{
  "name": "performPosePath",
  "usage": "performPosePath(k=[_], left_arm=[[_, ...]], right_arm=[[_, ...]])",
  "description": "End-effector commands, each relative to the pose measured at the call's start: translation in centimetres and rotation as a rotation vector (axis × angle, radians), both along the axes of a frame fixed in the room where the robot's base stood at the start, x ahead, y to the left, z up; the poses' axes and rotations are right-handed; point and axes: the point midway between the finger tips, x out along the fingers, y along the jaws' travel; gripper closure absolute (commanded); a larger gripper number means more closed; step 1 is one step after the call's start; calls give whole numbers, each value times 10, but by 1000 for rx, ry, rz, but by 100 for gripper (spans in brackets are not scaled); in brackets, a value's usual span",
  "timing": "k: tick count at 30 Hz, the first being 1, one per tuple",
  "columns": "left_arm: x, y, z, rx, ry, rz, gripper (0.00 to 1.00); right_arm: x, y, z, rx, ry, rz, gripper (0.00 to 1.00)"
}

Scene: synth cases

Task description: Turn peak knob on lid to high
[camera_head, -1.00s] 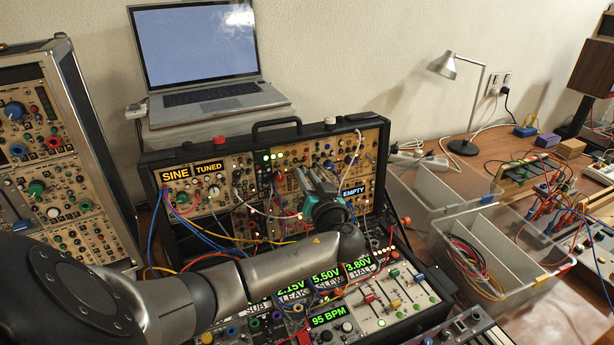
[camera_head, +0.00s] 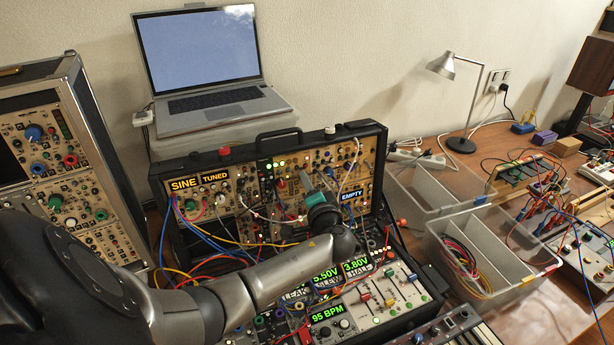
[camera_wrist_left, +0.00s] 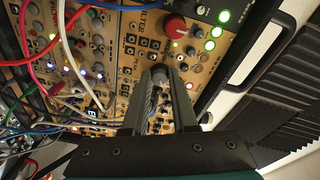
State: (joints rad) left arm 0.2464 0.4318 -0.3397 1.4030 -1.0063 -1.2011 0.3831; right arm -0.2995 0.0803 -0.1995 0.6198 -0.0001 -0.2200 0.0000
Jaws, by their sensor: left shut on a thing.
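The lid (camera_head: 345,165) of the synth case stands tilted up behind the lower panel and is full of small knobs and patch cables. My left arm reaches across the lower panel to it. My left gripper (camera_head: 307,182) is at the lid's front, right of its middle. In the left wrist view the gripper (camera_wrist_left: 161,72) is shut on a small knob on the wooden panel, mostly hidden between the fingertips. A large red knob (camera_wrist_left: 175,27) sits just beyond the fingertips, apart from them. My right gripper is not in view.
Patch cables (camera_head: 215,240) hang across the lid's left half. The lower panel (camera_head: 395,290) with sliders and green displays lies under my arm. A laptop (camera_head: 205,60) stands behind the lid. Clear bins (camera_head: 500,245) stand to the right, and another case (camera_head: 60,160) to the left.

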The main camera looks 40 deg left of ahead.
Motion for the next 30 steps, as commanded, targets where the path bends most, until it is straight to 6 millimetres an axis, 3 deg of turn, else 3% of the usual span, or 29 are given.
performPosePath(k=[15,30], left_arm=[[1,0,5,196,379,-45,100],[1,0,3,268,516,-61,100]], right_arm=[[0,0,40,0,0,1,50],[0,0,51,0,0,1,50]])
